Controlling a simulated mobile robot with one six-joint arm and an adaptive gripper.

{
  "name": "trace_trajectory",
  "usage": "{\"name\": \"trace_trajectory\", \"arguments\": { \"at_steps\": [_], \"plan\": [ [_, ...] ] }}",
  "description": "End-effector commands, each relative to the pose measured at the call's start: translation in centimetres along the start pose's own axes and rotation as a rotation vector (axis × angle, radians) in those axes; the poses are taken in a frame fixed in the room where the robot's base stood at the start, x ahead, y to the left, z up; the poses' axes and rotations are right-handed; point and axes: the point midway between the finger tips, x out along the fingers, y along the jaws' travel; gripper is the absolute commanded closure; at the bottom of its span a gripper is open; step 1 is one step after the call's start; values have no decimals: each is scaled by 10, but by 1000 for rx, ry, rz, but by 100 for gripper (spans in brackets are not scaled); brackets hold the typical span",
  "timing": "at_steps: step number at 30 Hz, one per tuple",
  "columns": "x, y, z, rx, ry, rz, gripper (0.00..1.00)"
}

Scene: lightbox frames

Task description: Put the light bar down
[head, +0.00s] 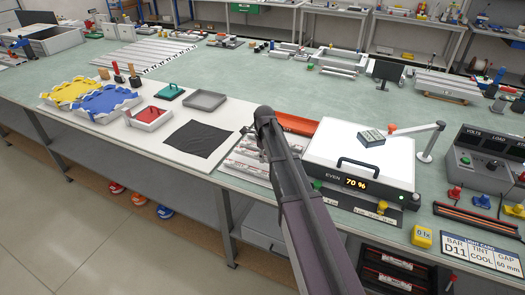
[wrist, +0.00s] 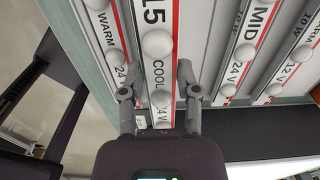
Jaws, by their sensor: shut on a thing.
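The light bar (wrist: 157,72) is a white strip with red edges, round white domes and the words COOL and 24 V. In the wrist view my gripper (wrist: 157,88) has one finger on each side of it and is shut on it. Other bars lie beside it: a WARM one (wrist: 104,40) on the left, and a MID one (wrist: 242,55) on the right. I cannot tell whether the held bar is clear of the surface below. In the head view several bars (head: 245,160) lie left of my arm, which hides my fingertips.
The white lightbox (head: 350,150), showing EVEN 70 %, stands right of my arm. A card (head: 480,252) reads D11, COOL, 60 mm. The green bench's middle is mostly clear.

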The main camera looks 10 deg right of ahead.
Motion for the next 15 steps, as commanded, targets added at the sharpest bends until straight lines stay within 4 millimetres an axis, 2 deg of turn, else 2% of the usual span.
{"name": "trace_trajectory", "arguments": {
  "at_steps": [1,6,15],
  "plan": [
    [-2,15,-12,0,0,0,100],
    [-6,45,-37,0,0,0,100],
    [-10,81,-67,0,0,0,100]
  ]
}}
